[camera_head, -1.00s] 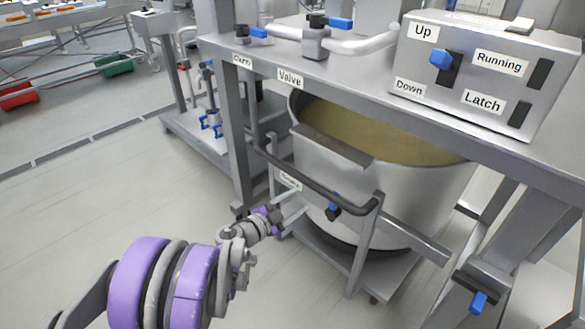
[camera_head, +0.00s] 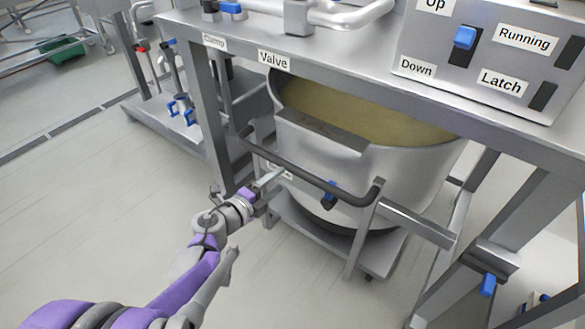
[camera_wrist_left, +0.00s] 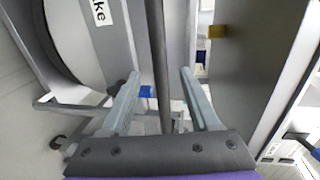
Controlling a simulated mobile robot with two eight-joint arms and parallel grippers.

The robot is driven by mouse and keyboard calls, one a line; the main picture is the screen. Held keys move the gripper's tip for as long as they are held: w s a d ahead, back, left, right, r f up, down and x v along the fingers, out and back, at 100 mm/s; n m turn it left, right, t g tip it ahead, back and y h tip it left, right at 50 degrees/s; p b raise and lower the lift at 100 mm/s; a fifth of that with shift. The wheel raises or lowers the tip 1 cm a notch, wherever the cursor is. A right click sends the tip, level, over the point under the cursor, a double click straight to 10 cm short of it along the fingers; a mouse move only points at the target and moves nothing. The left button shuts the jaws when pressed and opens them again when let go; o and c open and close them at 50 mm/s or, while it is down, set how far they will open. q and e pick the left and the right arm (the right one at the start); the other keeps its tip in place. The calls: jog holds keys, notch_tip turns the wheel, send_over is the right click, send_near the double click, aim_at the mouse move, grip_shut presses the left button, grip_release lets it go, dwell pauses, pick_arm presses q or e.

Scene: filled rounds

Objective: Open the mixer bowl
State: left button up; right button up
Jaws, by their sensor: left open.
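The mixer bowl (camera_head: 400,185) is a large steel bowl holding a beige mass, on a wheeled frame under the steel machine. A dark handle bar (camera_head: 310,180) runs across its front. My left gripper (camera_head: 272,180) is open near the left part of this bar. In the left wrist view, the bar (camera_wrist_left: 156,40) runs between the two open fingers (camera_wrist_left: 160,75); contact cannot be told. A label ending in "ke" (camera_wrist_left: 100,12) shows on the bowl side. My right gripper is not in view.
A control box (camera_head: 490,60) has a blue lever (camera_head: 465,38) between "Up" and "Down", beside dark "Running" and "Latch" panels. A steel beam (camera_head: 340,85) labelled "Valve" crosses above the bowl. Another blue handle (camera_head: 488,284) is at lower right. The floor (camera_head: 100,200) at left is clear.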

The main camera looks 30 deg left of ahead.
aim_at(291, 171)
pick_arm(q)
jog(key=b+x, duration=0.1)
jog(key=x, duration=0.7)
jog(key=shift+w, duration=0.15)
grip_shut()
dwell(1.1)
